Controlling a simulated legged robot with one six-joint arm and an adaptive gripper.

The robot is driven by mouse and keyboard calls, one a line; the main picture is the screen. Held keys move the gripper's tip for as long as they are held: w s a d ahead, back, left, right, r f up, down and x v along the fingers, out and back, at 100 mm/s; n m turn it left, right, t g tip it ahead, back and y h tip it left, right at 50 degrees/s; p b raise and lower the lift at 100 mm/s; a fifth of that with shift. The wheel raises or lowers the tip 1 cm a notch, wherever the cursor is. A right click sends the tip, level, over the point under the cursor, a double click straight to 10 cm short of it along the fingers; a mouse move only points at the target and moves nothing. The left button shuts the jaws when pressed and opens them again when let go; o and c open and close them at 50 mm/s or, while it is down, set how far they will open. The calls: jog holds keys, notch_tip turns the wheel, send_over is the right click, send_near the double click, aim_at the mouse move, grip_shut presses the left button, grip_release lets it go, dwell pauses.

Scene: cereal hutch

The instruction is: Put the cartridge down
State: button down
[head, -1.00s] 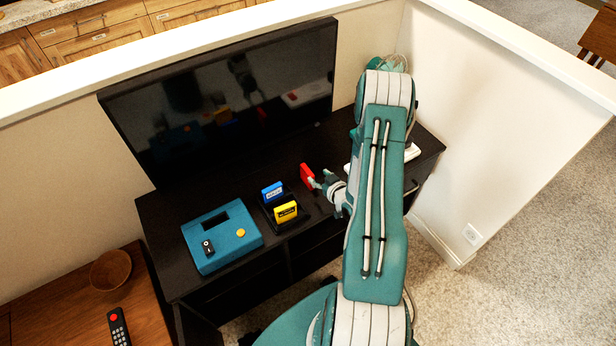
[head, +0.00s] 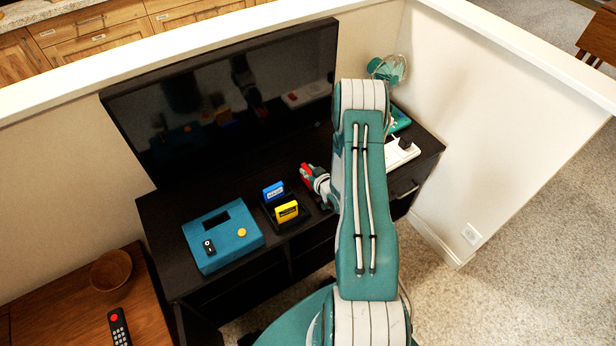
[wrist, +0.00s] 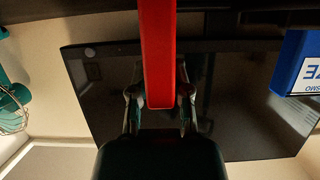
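The red cartridge (wrist: 158,60) runs up the middle of the wrist view, between the two fingers of my gripper (wrist: 160,102). The fingers are closed against its sides. In the head view the red cartridge (head: 305,170) shows only in part, at the tip of my gripper (head: 311,174), just right of a dark holder (head: 285,226). A blue cartridge (head: 273,191) and a yellow cartridge (head: 286,211) stand upright in that holder. The blue one also shows at the right of the wrist view (wrist: 300,62). I cannot tell whether the red cartridge touches the cabinet.
A teal console (head: 222,238) with a yellow button sits left of the holder on the black cabinet (head: 160,214). A large dark screen (head: 225,100) stands behind. A white power strip (head: 402,152) lies on the right. A remote (head: 118,328) and bowl (head: 110,268) rest on the wooden table.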

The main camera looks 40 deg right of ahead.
aim_at(308, 170)
jog(key=shift+r, duration=0.1)
jog(key=shift+d+r, duration=0.15)
jog(key=shift+r, duration=0.35)
notch_tip(308, 170, up, 2)
jog(key=shift+r, duration=0.2)
jog(key=s+r, duration=0.9)
jog(key=s, duration=0.5)
jog(key=shift+r, duration=0.25)
